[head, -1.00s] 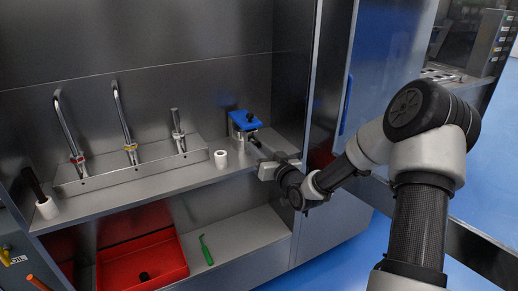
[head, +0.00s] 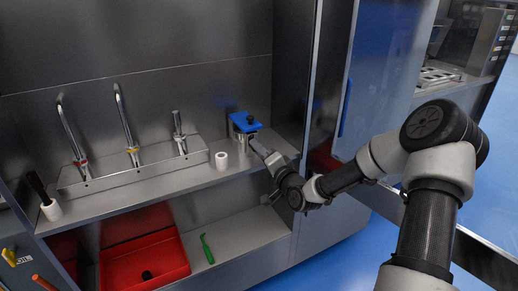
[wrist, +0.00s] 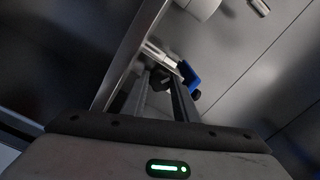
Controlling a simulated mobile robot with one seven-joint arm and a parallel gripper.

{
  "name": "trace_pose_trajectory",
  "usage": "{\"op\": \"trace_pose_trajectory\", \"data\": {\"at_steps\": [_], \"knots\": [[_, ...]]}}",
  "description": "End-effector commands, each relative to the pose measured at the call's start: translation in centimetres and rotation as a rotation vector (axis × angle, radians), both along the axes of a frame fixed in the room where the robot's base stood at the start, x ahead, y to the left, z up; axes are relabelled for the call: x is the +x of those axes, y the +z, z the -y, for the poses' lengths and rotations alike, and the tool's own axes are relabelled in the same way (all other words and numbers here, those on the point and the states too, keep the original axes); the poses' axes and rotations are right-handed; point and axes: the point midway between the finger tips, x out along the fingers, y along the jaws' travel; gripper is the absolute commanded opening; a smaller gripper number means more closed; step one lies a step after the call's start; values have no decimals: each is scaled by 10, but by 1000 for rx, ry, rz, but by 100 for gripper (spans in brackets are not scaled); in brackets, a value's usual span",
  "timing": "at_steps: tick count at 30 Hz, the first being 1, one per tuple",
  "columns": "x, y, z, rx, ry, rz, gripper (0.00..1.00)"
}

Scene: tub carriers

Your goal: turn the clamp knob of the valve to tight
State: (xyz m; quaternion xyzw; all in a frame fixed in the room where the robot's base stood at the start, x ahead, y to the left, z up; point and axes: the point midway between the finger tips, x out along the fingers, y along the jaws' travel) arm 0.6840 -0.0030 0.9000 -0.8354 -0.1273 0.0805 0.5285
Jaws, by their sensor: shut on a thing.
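The valve (head: 243,121) stands at the right end of the shelf, a grey metal body under a blue plate with a black knob on top. Its blue part also shows in the wrist view (wrist: 190,75). My gripper (head: 253,141) reaches the front of the valve from the lower right. In the wrist view a dark clamp knob (wrist: 160,79) sits between my two fingertips, and the fingers are shut on it. In the head view the gripper hides this knob, and its exact angle cannot be read.
A rack (head: 130,172) with several upright metal taps stands on the shelf to the left. A white cylinder (head: 222,160) stands just left of the valve. Below are a red tray (head: 145,263) and a green tool (head: 206,249). A cabinet side wall stands close on the right.

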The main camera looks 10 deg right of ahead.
Motion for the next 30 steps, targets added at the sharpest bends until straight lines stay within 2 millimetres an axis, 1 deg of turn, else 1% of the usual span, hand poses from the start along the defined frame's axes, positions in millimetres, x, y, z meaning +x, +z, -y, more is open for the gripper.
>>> {"op": "trace_pose_trajectory", "data": {"at_steps": [21, 30], "knots": [[0, 0, 1, 652, -2, -203, 4], [0, 0, 1, 876, -1, -273, 4]]}}
